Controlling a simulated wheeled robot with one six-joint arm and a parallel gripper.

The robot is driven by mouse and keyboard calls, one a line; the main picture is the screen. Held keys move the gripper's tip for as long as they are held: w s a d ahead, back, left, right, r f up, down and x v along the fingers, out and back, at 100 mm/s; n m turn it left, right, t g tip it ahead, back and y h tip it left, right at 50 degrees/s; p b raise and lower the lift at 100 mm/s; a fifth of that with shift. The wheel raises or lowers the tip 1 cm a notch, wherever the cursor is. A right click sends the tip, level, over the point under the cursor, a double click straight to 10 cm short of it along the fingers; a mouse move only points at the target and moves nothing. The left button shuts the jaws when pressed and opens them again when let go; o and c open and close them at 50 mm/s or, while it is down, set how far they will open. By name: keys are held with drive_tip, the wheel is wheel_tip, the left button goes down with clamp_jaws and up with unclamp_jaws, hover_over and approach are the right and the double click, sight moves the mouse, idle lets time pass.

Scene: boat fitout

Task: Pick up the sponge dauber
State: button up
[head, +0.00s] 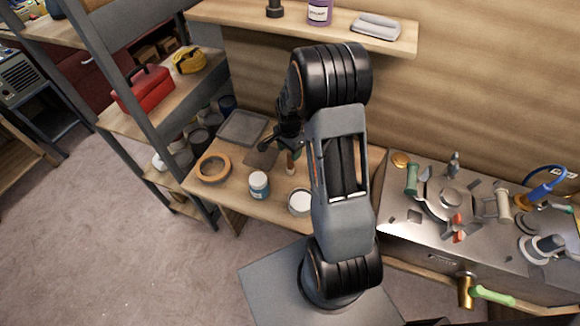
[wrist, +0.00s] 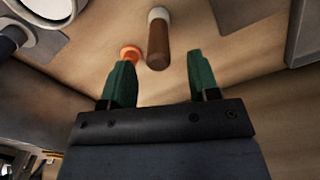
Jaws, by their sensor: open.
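The sponge dauber, with a brown handle (wrist: 158,45) and a pale round end, shows in the wrist view just ahead of and between my fingertips. My gripper (wrist: 161,62) is open, its two green fingers on either side of the handle's near end, with no contact visible. In the head view, a small brown upright piece (head: 290,166), apparently the dauber, shows on the wooden bench beside my arm. My arm hides part of the bench there, and the exact gap between fingers and handle cannot be told.
An orange round item (wrist: 130,53) lies by the left finger. On the bench (head: 230,192) stand a blue-labelled jar (head: 259,184), a white-topped can (head: 300,201), a tan ring (head: 213,169) and a grey tray (head: 243,127). A shelf (head: 225,14) hangs above. A metal counter with tools is at right.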

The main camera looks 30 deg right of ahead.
sight(290, 161)
drive_tip(key=shift+s+f+p, duration=0.15)
drive_tip(key=shift+f+p, duration=0.3)
drive_tip(key=shift+f, duration=2.55)
drive_tip(key=c, duration=1)
drive_tip(key=shift+r, duration=0.1)
